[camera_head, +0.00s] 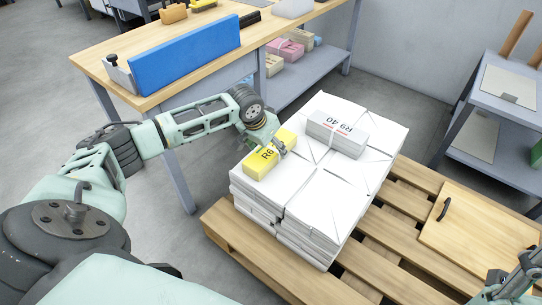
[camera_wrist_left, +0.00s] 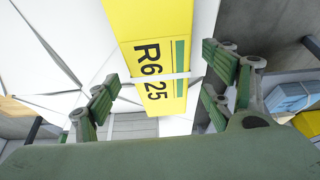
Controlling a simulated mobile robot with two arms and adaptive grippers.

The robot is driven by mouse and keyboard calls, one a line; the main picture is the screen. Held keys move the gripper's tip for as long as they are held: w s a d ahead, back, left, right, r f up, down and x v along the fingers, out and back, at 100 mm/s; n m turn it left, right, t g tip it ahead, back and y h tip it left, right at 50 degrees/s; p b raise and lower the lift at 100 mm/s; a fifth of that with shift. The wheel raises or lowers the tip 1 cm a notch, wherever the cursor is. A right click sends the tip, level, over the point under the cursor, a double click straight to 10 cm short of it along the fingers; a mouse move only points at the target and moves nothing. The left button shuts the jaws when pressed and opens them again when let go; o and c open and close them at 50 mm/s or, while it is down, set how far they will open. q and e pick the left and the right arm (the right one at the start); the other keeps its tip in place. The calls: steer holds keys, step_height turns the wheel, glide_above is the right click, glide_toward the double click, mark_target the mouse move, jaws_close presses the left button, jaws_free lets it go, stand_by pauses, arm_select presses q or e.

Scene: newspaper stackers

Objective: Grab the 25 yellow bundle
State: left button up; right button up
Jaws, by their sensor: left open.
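The yellow bundle (camera_head: 271,155) lies on top of the stack of white newspapers, near its left corner. In the left wrist view the yellow bundle (camera_wrist_left: 150,50) shows the print "R6 25" and a white strap across it. My left gripper (camera_head: 275,145) is at the bundle's far right part in the head view. In the left wrist view its fingers (camera_wrist_left: 160,92) are open, one on each side of the bundle, with gaps between them and it. Part of my right gripper (camera_head: 510,285) shows at the bottom right corner; its fingers are not clear.
A grey bundle marked "R9 40" (camera_head: 338,133) lies on the same white stack (camera_head: 330,195). The stack stands on a wooden pallet (camera_head: 262,262). A workbench (camera_head: 103,62) with a blue panel (camera_head: 186,52) is at the left. A grey shelf cart (camera_head: 490,125) stands at the right.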

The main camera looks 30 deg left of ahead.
arm_select(q)
steer(key=shift+b+x, duration=0.5)
steer(key=shift+x, duration=0.65)
steer(key=shift+r, duration=0.1)
steer(key=c, duration=1.8)
steer(key=shift+c, duration=0.3)
